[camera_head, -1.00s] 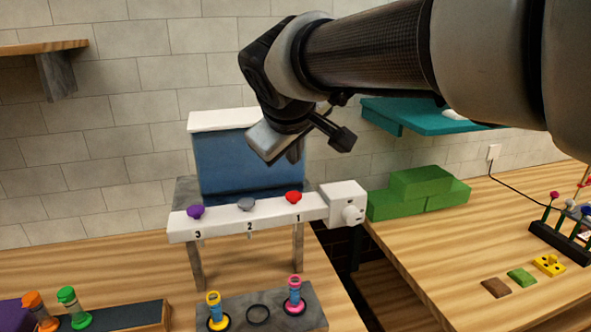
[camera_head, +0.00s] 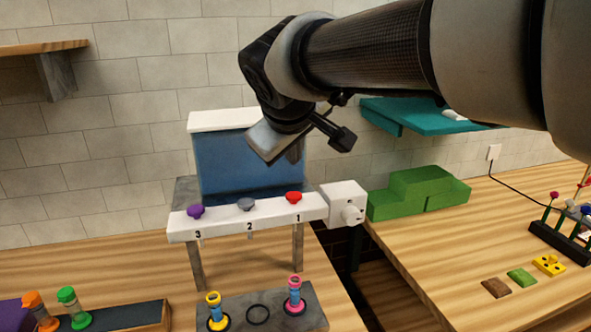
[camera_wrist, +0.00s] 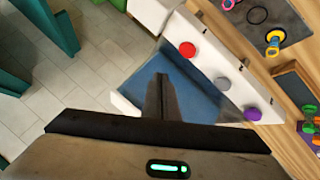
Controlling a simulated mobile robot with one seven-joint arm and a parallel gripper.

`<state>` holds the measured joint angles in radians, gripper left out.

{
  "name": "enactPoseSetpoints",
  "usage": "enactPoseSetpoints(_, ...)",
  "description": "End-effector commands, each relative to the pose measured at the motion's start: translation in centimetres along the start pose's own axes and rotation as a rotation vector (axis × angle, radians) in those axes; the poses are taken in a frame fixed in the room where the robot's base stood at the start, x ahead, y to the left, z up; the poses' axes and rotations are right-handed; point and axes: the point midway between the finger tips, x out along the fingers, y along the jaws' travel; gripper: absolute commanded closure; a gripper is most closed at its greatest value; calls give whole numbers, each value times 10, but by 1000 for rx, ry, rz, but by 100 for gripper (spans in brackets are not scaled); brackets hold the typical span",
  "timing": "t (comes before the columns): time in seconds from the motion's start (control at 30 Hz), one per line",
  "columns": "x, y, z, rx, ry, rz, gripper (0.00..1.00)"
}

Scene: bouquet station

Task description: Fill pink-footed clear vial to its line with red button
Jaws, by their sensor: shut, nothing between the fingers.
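The pink-footed clear vial (camera_head: 294,297) stands upright in the right-hand spot of a grey block, under the dispenser's right end. It has a pink rim and looks bluish inside; its line and exact level are too small to tell. The red button (camera_head: 293,197) sits on top of the white dispenser bar (camera_head: 272,219), above the number 1; it also shows in the wrist view (camera_wrist: 187,49). My gripper (camera_head: 294,153) is shut and empty, raised above and behind the red button, in front of the blue tank. Its closed fingers (camera_wrist: 162,80) show in the wrist view, apart from the button.
Grey (camera_head: 246,204) and purple (camera_head: 196,211) buttons share the bar. A yellow-footed vial (camera_head: 214,312) stands left of an empty ring (camera_head: 258,314). The blue tank (camera_head: 235,165) is behind the bar, a white box with a knob (camera_head: 345,203) at its right end. Green blocks (camera_head: 420,191) lie right.

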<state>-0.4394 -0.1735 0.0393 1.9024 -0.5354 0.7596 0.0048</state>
Motion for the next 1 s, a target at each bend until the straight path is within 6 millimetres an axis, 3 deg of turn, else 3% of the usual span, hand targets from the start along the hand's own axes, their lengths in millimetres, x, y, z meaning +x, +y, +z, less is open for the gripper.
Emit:
enactPoseSetpoints(0.43, -1, 0, -1, 0, 2, 0, 100)
enactPoseSetpoints(0.7, -24, 16, -19, -1, 4, 0, 100)
enactPoseSetpoints(1.0, -27, 20, -20, 0, 0, 0, 100)
